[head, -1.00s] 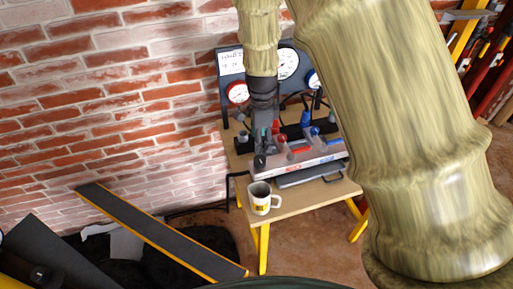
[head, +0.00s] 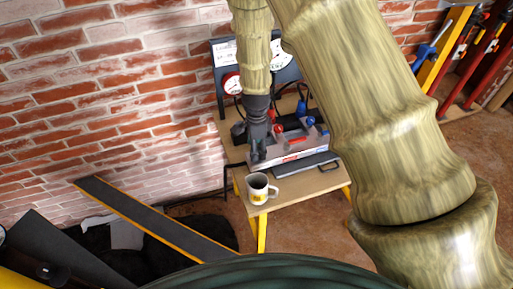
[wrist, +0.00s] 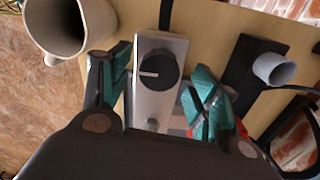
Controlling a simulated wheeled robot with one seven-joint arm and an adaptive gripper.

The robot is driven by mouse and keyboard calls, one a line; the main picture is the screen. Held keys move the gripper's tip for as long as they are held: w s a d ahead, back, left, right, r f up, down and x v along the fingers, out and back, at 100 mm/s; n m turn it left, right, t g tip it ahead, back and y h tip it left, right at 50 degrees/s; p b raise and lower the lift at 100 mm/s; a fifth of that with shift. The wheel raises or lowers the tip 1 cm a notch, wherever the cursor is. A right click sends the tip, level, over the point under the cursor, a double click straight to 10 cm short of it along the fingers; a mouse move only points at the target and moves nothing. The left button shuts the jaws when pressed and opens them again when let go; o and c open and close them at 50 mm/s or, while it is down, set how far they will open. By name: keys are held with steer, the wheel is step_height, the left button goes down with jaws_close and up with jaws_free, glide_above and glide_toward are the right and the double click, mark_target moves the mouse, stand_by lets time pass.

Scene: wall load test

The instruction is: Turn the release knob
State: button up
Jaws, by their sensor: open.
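The release knob (wrist: 160,70) is round and black with a white pointer line, seen from above in the wrist view. The line points to the left of the picture. The knob sits on a light grey block (wrist: 160,108) on the bench. My gripper (wrist: 161,76) is open, with one teal-padded finger on each side of the knob. I cannot tell whether the pads touch it. In the head view my gripper (head: 257,155) is over the near left end of the test unit (head: 300,149), and it hides the knob.
A white mug (head: 258,188) stands on the wooden bench (head: 300,188) close to my gripper; it also shows in the wrist view (wrist: 68,25). A gauge panel (head: 222,70) stands behind the unit against the brick wall. A small grey cup-like part (wrist: 273,69) is right of the knob.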

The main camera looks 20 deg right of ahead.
steer(key=shift+f, duration=0.8)
steer(key=c, duration=1)
steer(key=shift+c, duration=0.2)
